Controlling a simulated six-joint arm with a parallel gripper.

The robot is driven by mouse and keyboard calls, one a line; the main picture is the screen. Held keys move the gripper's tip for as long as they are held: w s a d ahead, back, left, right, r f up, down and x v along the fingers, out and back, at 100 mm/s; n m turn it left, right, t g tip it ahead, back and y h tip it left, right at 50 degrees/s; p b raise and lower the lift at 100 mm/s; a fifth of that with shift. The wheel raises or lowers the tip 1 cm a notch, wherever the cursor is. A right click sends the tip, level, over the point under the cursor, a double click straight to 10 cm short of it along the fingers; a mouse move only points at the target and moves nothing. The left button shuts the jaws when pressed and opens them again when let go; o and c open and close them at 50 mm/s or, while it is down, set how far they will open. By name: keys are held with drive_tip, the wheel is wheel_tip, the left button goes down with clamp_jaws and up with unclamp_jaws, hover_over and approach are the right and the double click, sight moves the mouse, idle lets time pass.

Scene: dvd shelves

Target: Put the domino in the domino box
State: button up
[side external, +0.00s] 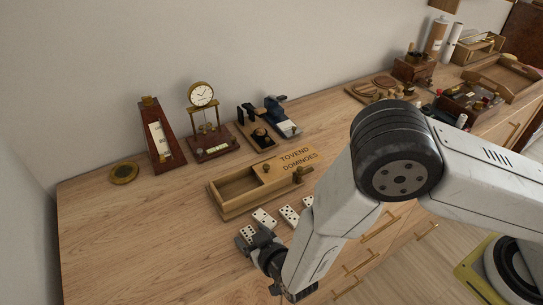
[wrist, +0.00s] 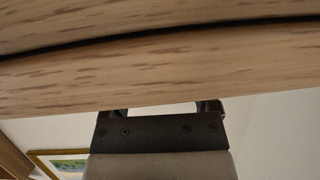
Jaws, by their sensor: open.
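The wooden domino box (side external: 234,208) lies on the table in the side external view. Its lid, lettered "TOVEND DOMINOES" (side external: 299,159), is slid partly aside and leaves an open compartment at the left. Several white dominoes lie in front of the box: one in the middle (side external: 264,218), one right of it (side external: 289,215), and one at the left (side external: 247,232). My gripper (side external: 257,243) is open and low, right by the leftmost domino and partly covering it. I cannot tell whether that domino is between the fingers. In the wrist view my gripper (wrist: 162,108) shows no domino.
A metronome (side external: 161,135), a clock (side external: 208,120) and small instruments stand behind the box. A round brass dish (side external: 124,172) is at the left. Wood with a dark gap fills the upper wrist view, very close.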

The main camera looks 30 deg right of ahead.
drive_tip(key=v, duration=0.7)
drive_tip(key=shift+s+r, duration=0.2)
drive_tip(key=shift+s, duration=0.2)
drive_tip(key=shift+a, duration=0.1)
drive_tip(key=shift+w+d+r, duration=0.2)
drive_tip(key=shift+w+r, duration=0.05)
drive_tip(key=shift+w, duration=0.25)
drive_tip(key=w+d+r+g, duration=0.55)
drive_tip(key=d+r, duration=0.25)
drive_tip(key=d, duration=0.4)
drive_tip(key=s+d+r+g, duration=0.2)
drive_tip(key=s+d, duration=0.2)
drive_tip(key=d, duration=0.4)
drive_tip(key=s+d+r+g+h, duration=0.1)
drive_tip(key=s+d+r+g, duration=0.2)
drive_tip(key=d, duration=0.6)
drive_tip(key=s, duration=0.2)
drive_tip(key=shift+s+d+r+m, duration=0.3)
drive_tip(key=shift+s+r+m, duration=0.05)
drive_tip(key=shift+m, duration=0.05)
drive_tip(key=shift+c, duration=1.1)
